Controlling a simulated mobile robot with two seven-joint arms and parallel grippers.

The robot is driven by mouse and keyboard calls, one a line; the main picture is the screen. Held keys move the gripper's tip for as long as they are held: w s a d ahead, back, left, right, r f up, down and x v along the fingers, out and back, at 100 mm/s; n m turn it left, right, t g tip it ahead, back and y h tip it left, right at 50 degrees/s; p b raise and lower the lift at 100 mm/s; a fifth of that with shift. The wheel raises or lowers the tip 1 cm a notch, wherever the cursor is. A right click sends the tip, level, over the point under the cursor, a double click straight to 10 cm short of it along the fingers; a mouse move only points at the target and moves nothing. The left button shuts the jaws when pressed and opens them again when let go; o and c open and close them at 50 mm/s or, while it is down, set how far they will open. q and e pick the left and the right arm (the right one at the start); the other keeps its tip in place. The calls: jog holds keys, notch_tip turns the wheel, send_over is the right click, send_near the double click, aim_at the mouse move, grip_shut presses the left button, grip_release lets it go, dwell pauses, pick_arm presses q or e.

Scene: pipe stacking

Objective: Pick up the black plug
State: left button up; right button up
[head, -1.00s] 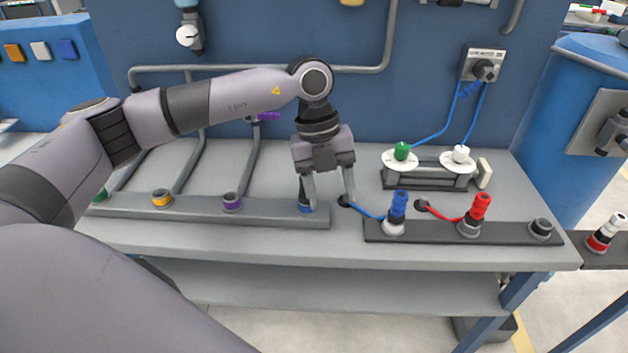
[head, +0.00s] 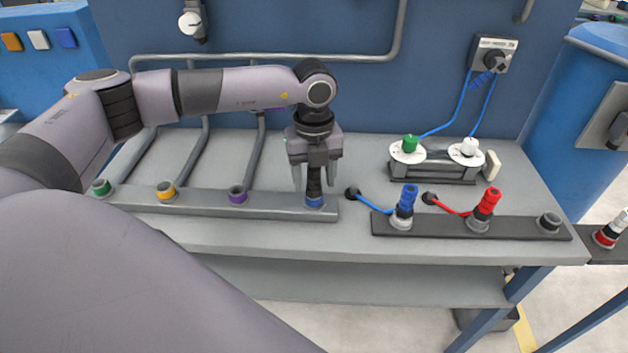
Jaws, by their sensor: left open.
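The black plug (head: 314,182) stands upright in the blue-ringed socket (head: 314,202) at the right end of the long grey rail (head: 270,203). My left gripper (head: 315,175) is open and points down over it. One finger is to the left of the plug and one to the right, with visible gaps to it. The plug's top is hidden behind the gripper body. My right gripper is not in view.
Purple (head: 237,195), yellow (head: 167,189) and green (head: 101,187) sockets line the rail to the left. A blue plug (head: 406,203) and red plug (head: 487,203), both with cables, stand on a black rail to the right. A black socket (head: 549,222) ends that rail.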

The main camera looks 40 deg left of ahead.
pick_arm(q)
grip_shut()
notch_tip(320, 180, up, 20)
jog(key=shift+b, duration=0.4)
dwell(0.4)
notch_tip(320, 180, up, 8)
jog(key=p, duration=0.6)
dwell(0.4)
